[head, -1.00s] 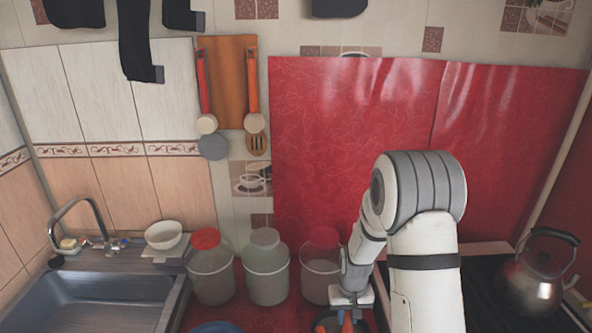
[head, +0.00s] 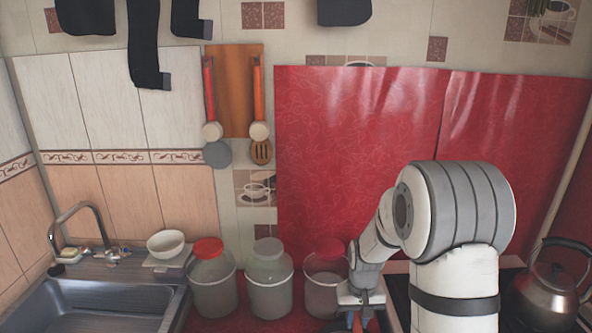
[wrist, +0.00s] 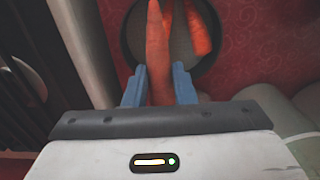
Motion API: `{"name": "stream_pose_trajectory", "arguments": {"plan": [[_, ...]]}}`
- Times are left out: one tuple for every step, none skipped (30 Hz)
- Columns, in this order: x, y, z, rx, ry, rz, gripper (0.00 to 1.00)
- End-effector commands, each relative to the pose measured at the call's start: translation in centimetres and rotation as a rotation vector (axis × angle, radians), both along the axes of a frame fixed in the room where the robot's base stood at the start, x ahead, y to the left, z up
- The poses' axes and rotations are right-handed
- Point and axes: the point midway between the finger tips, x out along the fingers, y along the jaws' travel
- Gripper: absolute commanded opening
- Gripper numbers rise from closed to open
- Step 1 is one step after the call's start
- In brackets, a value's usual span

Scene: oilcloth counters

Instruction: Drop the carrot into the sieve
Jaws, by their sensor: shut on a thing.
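My gripper (wrist: 159,86) has two blue fingers closed around an orange carrot (wrist: 156,45). The carrot points away from me, its tip near the top of the wrist view. Below it is a round dark-rimmed vessel with a grey inside, which looks like the sieve (wrist: 133,52). From this angle I cannot tell how high the carrot is above it. A second orange, carrot-like thing (wrist: 200,32) shows at the right inside the rim. In the head view my gripper (head: 360,322) is at the bottom edge, and the carrot is mostly cut off.
Three jars stand in a row left of my gripper: one red-lidded (head: 213,285), one grey-lidded (head: 270,285), one red-lidded (head: 322,285). A kettle (head: 548,285) is on the right. A sink (head: 95,305) and white bowl (head: 166,243) are on the left.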

Motion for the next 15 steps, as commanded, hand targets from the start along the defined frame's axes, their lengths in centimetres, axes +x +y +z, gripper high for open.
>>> {"name": "stream_pose_trajectory", "arguments": {"plan": [[0.0,0.0,-1.1,0.000,0.001,0.000,0.02],[0.0,0.0,-1.5,0.000,0.001,0.000,0.02],[0.0,0.0,-2.0,0.000,0.001,0.000,0.02],[0.0,0.0,-2.3,0.000,0.001,0.000,0.02],[0.0,0.0,-2.6,0.000,0.001,0.000,0.02],[0.0,0.0,-3.0,0.000,0.002,-0.001,0.02],[0.0,0.0,-3.2,0.000,0.001,-0.001,0.02],[0.0,0.0,-3.3,0.000,0.001,-0.001,0.02],[0.0,0.0,-3.4,0.000,0.001,-0.001,0.02],[0.0,0.0,-3.5,0.000,0.001,-0.001,0.02],[0.0,0.0,-3.5,0.000,0.000,-0.001,0.02],[0.0,0.0,-3.5,0.000,0.000,-0.001,0.02],[0.0,-0.1,-3.4,0.000,0.000,-0.001,0.02],[0.0,-0.1,-3.4,0.000,0.000,-0.001,0.02],[0.0,-0.1,-3.4,0.000,0.000,-0.001,0.02]]}}
